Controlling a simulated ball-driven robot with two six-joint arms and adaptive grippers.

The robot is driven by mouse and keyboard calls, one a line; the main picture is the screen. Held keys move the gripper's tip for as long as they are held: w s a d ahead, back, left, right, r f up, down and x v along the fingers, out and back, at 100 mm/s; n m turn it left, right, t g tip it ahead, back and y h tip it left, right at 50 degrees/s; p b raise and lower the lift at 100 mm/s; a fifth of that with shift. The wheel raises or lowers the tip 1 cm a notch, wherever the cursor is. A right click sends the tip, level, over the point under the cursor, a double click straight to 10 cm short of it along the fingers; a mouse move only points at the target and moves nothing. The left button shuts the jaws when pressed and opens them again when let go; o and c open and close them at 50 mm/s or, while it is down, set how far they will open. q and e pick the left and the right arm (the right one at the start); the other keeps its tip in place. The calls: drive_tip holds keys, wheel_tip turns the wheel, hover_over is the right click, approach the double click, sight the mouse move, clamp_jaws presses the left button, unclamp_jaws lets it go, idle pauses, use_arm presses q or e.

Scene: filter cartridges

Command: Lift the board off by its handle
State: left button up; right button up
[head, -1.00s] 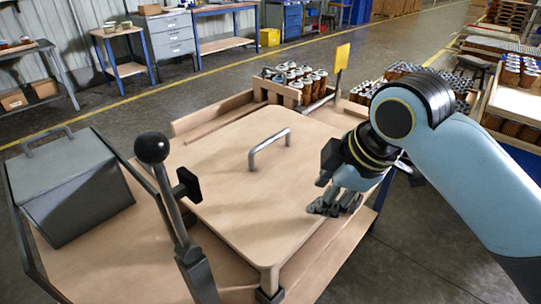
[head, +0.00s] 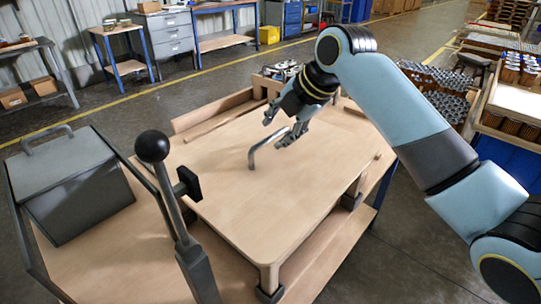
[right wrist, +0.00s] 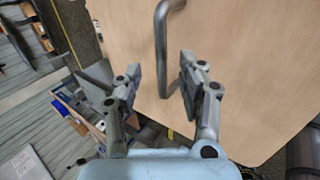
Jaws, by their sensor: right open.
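The board (head: 235,195) is a wide pale wooden panel lying on a wooden frame on the bench. Its grey metal handle (head: 252,157) stands up from its middle and is partly hidden by my right gripper (head: 278,127). My right gripper is open, with its fingers spread close to the handle at its far side. In the right wrist view the handle (right wrist: 160,45) lies just ahead of the gap between the two open fingers (right wrist: 160,75), and nothing is gripped. My left gripper is not in view.
A black-knobbed lever (head: 153,147) stands upright at the board's left. A grey lidded box (head: 75,195) sits at the left end of the bench. Filter cartridges (head: 280,70) are behind the board, and more (head: 520,70) stand at the right.

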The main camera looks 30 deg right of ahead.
sight(272, 136)
drive_tip(key=x, duration=0.4)
drive_tip(key=shift+f, duration=0.25)
clamp_jaws()
drive_tip(key=shift+r, duration=0.2)
